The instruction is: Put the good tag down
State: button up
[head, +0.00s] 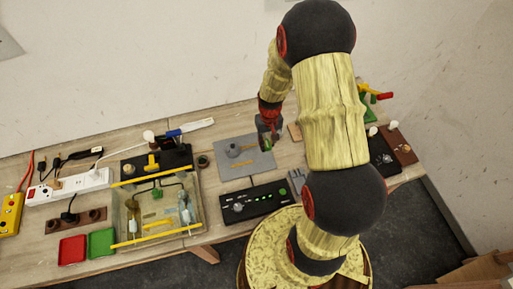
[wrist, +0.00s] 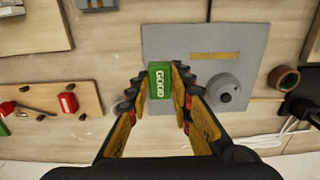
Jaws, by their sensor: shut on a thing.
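The good tag (wrist: 159,88) is a small green block with the white word GOOD, seen in the wrist view between my fingertips. My gripper (wrist: 160,95) is shut on it; it also shows in the head view (head: 268,130), over the right edge of the grey plate. The grey plate (wrist: 180,42) carries a yellow strip and a round grey part with a dark knob (wrist: 224,92). The tag overlaps the plate's left edge in the wrist view. I cannot tell whether it touches anything below.
A black box with green lights (head: 256,204) stands in front of the plate. A clear tray with yellow edges (head: 160,215), red (head: 72,250) and green (head: 101,242) small trays and a white power strip (head: 68,186) are left. A wooden board with red parts (wrist: 40,108) lies left in the wrist view.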

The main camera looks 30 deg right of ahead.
send_over(258, 152)
notch_tip(258, 152, down, 6)
jog(key=shift+f, duration=0.1)
jog(key=shift+f+p, duration=0.3)
jog(key=shift+f, duration=1.05)
jog(key=shift+f, duration=0.2)
jog(key=o, duration=0.9)
jog(key=shift+r, duration=0.15)
